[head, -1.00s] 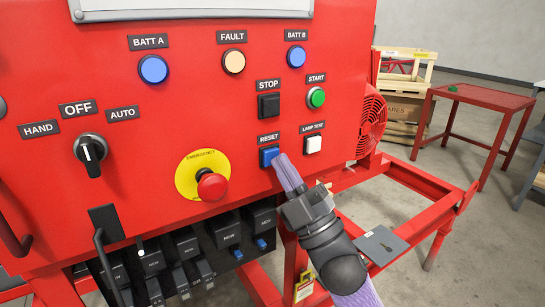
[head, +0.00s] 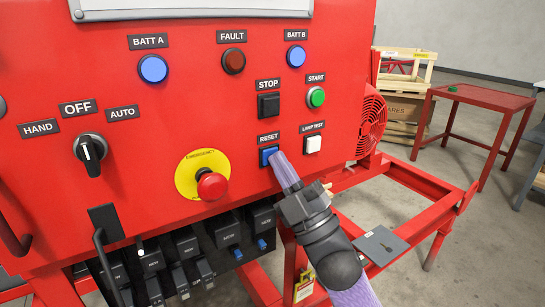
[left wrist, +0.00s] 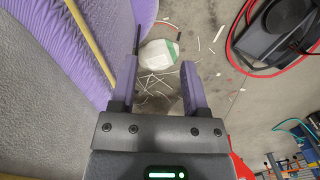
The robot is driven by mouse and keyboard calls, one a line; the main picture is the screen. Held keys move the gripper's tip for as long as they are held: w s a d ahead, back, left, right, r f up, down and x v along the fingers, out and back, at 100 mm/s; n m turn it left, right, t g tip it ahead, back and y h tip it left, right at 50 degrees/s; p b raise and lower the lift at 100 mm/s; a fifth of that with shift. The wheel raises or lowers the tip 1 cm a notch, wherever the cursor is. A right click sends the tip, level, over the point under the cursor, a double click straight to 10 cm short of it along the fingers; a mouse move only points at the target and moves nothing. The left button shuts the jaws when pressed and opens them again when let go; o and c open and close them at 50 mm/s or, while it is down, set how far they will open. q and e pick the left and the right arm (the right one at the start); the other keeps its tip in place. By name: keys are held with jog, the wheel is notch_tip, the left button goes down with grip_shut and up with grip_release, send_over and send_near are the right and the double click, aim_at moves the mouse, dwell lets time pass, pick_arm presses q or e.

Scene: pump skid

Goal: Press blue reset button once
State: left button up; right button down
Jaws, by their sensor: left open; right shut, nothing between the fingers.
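The blue reset button (head: 266,158) sits on the red panel under the RESET label (head: 268,139). My right gripper (head: 278,158) is shut and empty, with its purple fingertips at the button's lower right edge, covering part of it. I cannot tell whether they touch it or whether it is pressed in. The FAULT lamp (head: 233,61) above is dark. My left gripper (left wrist: 160,75) is open and empty in the left wrist view, over the floor, away from the panel.
The black STOP button (head: 269,105), green START button (head: 316,97) and white LAMP TEST button (head: 313,145) are close by. The red emergency knob (head: 212,185) sticks out at left. Cables and a dark device (left wrist: 283,30) lie near my left gripper.

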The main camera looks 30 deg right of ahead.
pick_arm(q)
jog(key=shift+w, duration=0.25)
pick_arm(e)
jog(key=shift+s, duration=0.25)
pick_arm(q)
jog(key=shift+w+r+p, duration=0.2)
jog(key=shift+r+p, duration=0.05)
jog(key=shift+p, duration=0.05)
pick_arm(e)
jog(key=shift+s, duration=0.6)
pick_arm(q)
jog(key=shift+s, duration=0.15)
jog(key=shift+w+r+p, duration=0.35)
jog(key=shift+r+p, duration=0.25)
pick_arm(e)
jog(key=s, duration=0.5)
jog(key=shift+d, duration=0.1)
